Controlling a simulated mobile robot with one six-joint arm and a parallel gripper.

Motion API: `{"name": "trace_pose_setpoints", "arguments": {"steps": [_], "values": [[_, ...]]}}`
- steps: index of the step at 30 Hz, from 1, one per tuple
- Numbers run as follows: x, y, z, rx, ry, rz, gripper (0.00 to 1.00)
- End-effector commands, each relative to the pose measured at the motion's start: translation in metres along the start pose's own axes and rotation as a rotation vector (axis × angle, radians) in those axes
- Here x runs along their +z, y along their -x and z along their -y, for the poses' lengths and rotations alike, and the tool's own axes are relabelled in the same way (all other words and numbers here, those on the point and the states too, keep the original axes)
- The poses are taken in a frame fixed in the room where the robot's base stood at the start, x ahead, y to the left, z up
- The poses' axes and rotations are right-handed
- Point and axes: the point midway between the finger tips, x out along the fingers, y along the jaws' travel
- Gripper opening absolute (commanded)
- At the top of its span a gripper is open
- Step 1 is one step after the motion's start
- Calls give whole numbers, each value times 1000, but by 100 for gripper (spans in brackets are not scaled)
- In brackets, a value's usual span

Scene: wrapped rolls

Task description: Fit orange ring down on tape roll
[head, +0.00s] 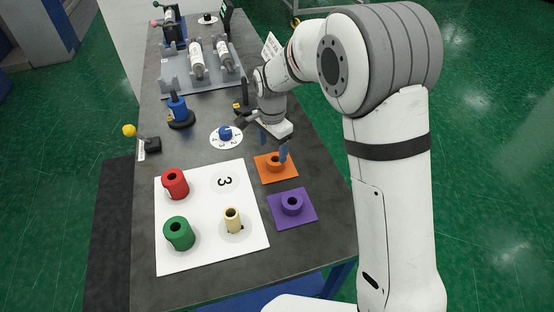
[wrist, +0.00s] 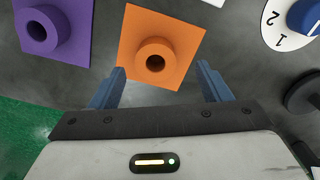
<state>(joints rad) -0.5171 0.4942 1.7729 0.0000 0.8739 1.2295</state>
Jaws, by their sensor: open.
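The orange ring (head: 275,165) lies on an orange square mat (head: 266,176). In the wrist view the ring (wrist: 155,44) shows its hole, between and just beyond the fingertips. My gripper (head: 274,148) is open, above the orange mat, fingers pointing down; nothing is held. Its two blue fingers also show in the wrist view (wrist: 162,74). A cream roll (head: 232,221) stands upright on a pale disc on the white board (head: 205,255). Red (head: 176,188) and green (head: 179,236) rolls stand on the board's left side. I cannot tell which roll is the tape roll.
A purple ring (head: 292,209) lies on a purple mat (head: 310,211) beside the orange one. A numbered dial (head: 226,143) and a blue-topped stand (head: 178,112) are left of my gripper. A grey rack with rolls (head: 180,84) is farther back. The board's 3 spot is empty.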

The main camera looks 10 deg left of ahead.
Motion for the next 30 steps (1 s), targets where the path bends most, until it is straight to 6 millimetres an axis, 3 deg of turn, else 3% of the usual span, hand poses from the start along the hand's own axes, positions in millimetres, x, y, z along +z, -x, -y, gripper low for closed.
{"name": "trace_pose_setpoints", "arguments": {"steps": [9, 19, 30], "values": [[-6, -44, -8, 3, -9, 1, 71], [-7, -50, -8, 0, -11, 0, 70], [-8, -50, -8, 0, -12, 0, 40]]}}
